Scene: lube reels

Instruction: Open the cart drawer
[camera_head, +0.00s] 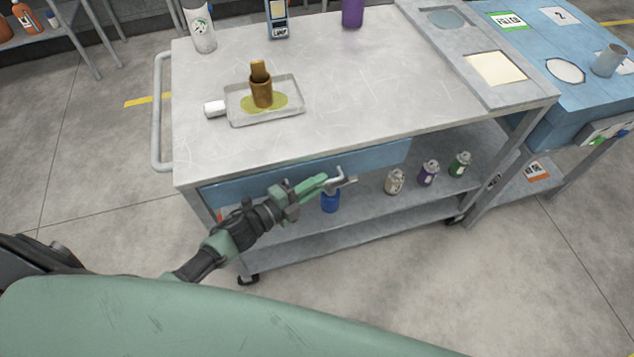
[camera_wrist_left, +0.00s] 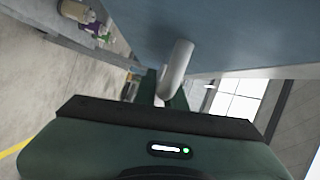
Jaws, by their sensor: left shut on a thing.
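The cart (camera_head: 250,155) has a blue drawer front (camera_head: 385,153) just under the front edge of its grey top. No drawer interior shows. A metal handle (camera_head: 340,178) stands out from the drawer front. My left gripper (camera_head: 325,184) reaches in from the left and is shut on this handle. In the left wrist view, the round grey handle bar (camera_wrist_left: 180,62) runs to my left gripper's fingers (camera_wrist_left: 165,95), with the blue drawer front (camera_wrist_left: 215,25) close above. My right gripper is in neither view.
A tray (camera_head: 265,119) with a brown cup (camera_head: 261,92) and spilled yellow liquid is on the cart top. Several small bottles, including a blue one (camera_head: 330,202), stand on the lower shelf. A blue table (camera_head: 565,50) stands at the right. Open floor lies in front.

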